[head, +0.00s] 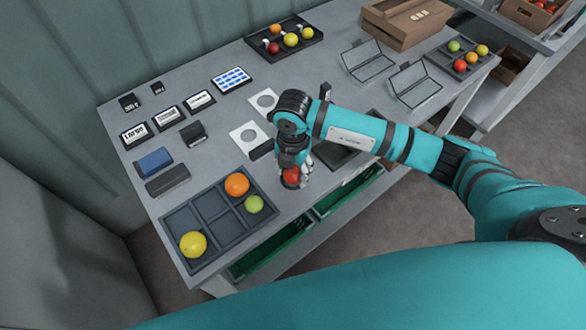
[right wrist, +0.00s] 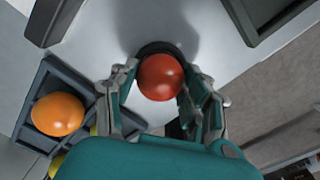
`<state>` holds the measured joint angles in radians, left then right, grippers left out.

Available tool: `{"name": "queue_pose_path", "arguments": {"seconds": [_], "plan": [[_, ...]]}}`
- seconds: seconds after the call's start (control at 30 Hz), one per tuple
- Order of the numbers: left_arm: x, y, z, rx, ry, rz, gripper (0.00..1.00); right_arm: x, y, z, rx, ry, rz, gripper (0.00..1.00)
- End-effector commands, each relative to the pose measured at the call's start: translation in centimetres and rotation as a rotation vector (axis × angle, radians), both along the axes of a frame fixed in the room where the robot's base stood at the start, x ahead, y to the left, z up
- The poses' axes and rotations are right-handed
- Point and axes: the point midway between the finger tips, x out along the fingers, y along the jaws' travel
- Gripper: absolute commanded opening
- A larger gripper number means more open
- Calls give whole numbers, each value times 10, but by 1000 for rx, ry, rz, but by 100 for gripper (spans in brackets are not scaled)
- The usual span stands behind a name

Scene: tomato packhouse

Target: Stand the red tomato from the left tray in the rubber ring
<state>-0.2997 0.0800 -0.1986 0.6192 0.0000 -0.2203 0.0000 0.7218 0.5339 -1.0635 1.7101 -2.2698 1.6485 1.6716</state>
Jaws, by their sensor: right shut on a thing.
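The red tomato (head: 291,175) is between the fingers of my right gripper (head: 297,173), which is shut on it. In the right wrist view the tomato (right wrist: 160,77) sits between both fingers of the gripper (right wrist: 158,92). The dark rubber ring (right wrist: 158,47) shows as an arc behind the tomato's far edge; the rest is hidden. The tomato is over or in the ring; I cannot tell whether it rests there. The left tray (head: 209,265) is beside it, with an orange tomato (head: 237,184), a green one (head: 254,204) and a yellow one (head: 193,244). My left gripper is out of view.
A dark tray (head: 257,48) with several tomatoes stands at the back. White cards with round holes (head: 247,134), clear open boxes (head: 368,63) and a right-hand tray (head: 470,72) are on the table. Green crates (head: 270,257) sit below the front edge.

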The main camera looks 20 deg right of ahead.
Motion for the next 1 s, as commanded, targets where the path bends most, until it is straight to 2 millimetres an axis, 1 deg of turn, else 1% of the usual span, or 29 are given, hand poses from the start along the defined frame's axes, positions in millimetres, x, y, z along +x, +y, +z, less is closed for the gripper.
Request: {"name": "queue_pose_path", "arguments": {"seconds": [0.23,0.27,0.4,0.47,0.63,0.67,0.77,0.8,1.0], "plan": [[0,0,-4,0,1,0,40,0,0,-5,0,0,0,32],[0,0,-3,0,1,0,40,0,0,-4,0,0,0,48],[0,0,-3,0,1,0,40,0,0,-4,0,0,0,67],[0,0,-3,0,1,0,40,0,0,-4,0,0,0,74],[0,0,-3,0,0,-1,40,0,0,-4,0,0,0,74],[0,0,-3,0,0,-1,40,0,0,-4,0,0,0,73],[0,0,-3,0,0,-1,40,0,0,-4,0,0,0,60],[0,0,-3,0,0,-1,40,0,0,-4,0,0,0,59],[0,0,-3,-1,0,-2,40,0,0,-4,0,0,0,59]]}}
